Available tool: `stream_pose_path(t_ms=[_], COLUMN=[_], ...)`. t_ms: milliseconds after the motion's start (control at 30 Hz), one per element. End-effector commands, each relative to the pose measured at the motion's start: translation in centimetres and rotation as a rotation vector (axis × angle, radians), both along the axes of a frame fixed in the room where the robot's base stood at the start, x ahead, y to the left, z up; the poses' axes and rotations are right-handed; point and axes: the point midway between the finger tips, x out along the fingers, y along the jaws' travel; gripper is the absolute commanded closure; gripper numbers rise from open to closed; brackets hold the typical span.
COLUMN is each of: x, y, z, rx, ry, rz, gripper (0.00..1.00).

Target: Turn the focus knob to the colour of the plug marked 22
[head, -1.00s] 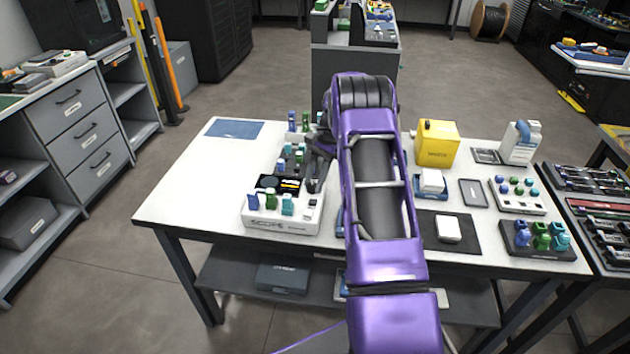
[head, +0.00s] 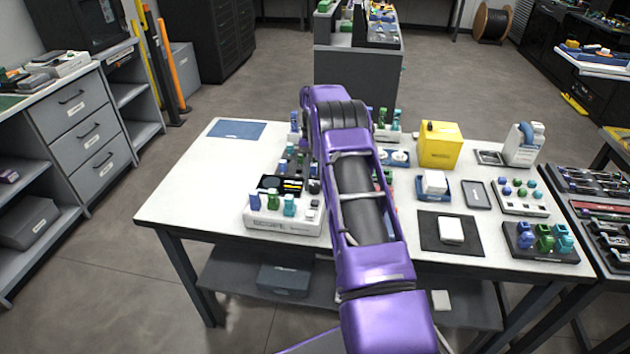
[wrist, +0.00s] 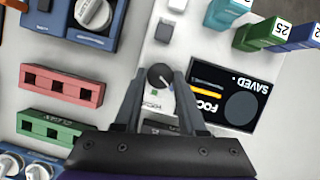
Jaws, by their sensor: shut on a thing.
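The focus knob (wrist: 160,76) is a dark round knob with a pale pointer line on the white scope unit (head: 284,222). My gripper (wrist: 160,84) is shut on it, a finger on each side. In the head view my arm hides the gripper. The scope's black screen (wrist: 230,95) reads "SAVED" and part of "FOCUS" upside down, with a yellow-orange bar. Beside it stand a teal plug (wrist: 222,14), a green plug (wrist: 256,36) whose top reads 25, and a blue plug (wrist: 295,38). The other tops are cut off; I cannot tell which plug is marked 22.
A red block (wrist: 62,86) and a green block (wrist: 50,128) with square holes lie left of my gripper. A blue unit with a white dial (wrist: 95,14) sits above them. A yellow box (head: 439,146) and a plug stand (head: 540,252) are farther right.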

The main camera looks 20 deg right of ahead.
Motion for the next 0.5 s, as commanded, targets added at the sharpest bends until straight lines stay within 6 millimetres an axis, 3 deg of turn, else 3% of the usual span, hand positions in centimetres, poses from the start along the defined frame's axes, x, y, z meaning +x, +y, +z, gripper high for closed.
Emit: stream_pose_path(t_ms=[500], x=[0.17], y=[-0.01], z=[0.16], rx=[-0.002], ry=[-0.007], rz=[0.064], gripper=[1.00])
